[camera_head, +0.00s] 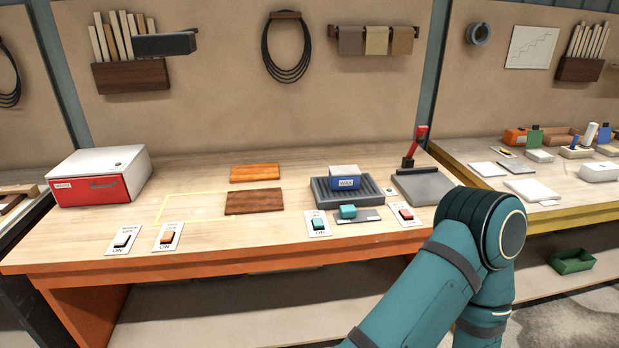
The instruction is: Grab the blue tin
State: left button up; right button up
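The blue tin (345,184) is a small blue box with a pale top and a white label on its front. It sits upright on a dark grey ribbed tray (322,194) on the wooden workbench, right of the middle. Neither of my grippers shows in the head view. Only a teal part of my arm shows at the lower right, bent at a joint in front of the bench's right end, and its gripper is out of sight.
A red and white box (100,178) stands at the far left.

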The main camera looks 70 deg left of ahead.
aim_at(342, 177)
jog(key=u, duration=2.05)
jog(key=i+j+z, duration=0.1)
jog(key=i+z, duration=0.3)
jog(key=i+j+z, duration=0.15)
jog(key=i+z, duration=0.15)
jog(key=z, duration=0.15)
